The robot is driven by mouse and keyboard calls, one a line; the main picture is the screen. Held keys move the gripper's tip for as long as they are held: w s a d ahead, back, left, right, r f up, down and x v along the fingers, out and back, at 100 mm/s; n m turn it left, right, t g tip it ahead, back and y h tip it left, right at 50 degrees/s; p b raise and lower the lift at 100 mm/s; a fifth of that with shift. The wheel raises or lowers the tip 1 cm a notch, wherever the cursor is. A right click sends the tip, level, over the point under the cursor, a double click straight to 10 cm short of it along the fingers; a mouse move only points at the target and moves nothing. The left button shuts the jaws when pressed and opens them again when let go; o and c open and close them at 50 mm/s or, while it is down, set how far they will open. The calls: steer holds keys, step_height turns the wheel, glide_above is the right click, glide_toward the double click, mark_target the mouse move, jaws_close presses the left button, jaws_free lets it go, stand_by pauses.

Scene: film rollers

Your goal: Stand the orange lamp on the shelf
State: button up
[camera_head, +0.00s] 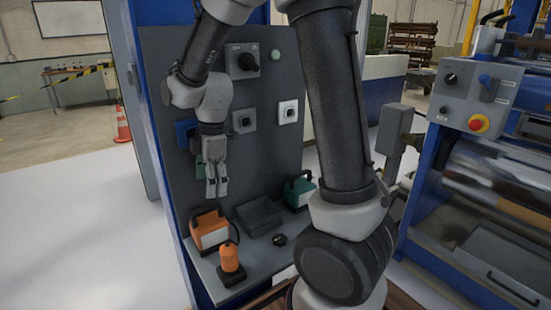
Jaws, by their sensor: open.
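The orange lamp (207,230) looks like a boxy lantern with a pale front face and a dark handle. It stands upright on the left part of the grey shelf (262,259), against the dark panel. My gripper (217,193) points down and hangs above the orange lamp, in front of the panel. It is open and empty, with a gap between its fingertips and the lamp in the picture. An orange cylinder (230,257) on a dark square base stands at the shelf's front left; whether it is also a lamp I cannot tell.
A dark flat tray-like box (259,216), a green boxy lamp (299,190) and a small black object (279,240) are on the shelf. Switches, including a grey one (243,61), stick out of the panel (268,150). Part of the shelf's front is bare. Roller machinery (480,170) stands right.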

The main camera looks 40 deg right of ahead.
steer(key=s+d+r+m+t, duration=0.2)
steer(key=s+d+r+m, duration=0.4)
steer(key=s, duration=0.4)
steer(key=s+d+r+m+t+h, duration=0.1)
steer(key=s+d+r+m+t, duration=0.1)
steer(key=s+d+r+m, duration=0.5)
steer(key=s+m, duration=0.3)
steer(key=m, duration=0.1)
steer(key=shift+d+r, duration=0.2)
steer(key=shift+r, duration=0.15)
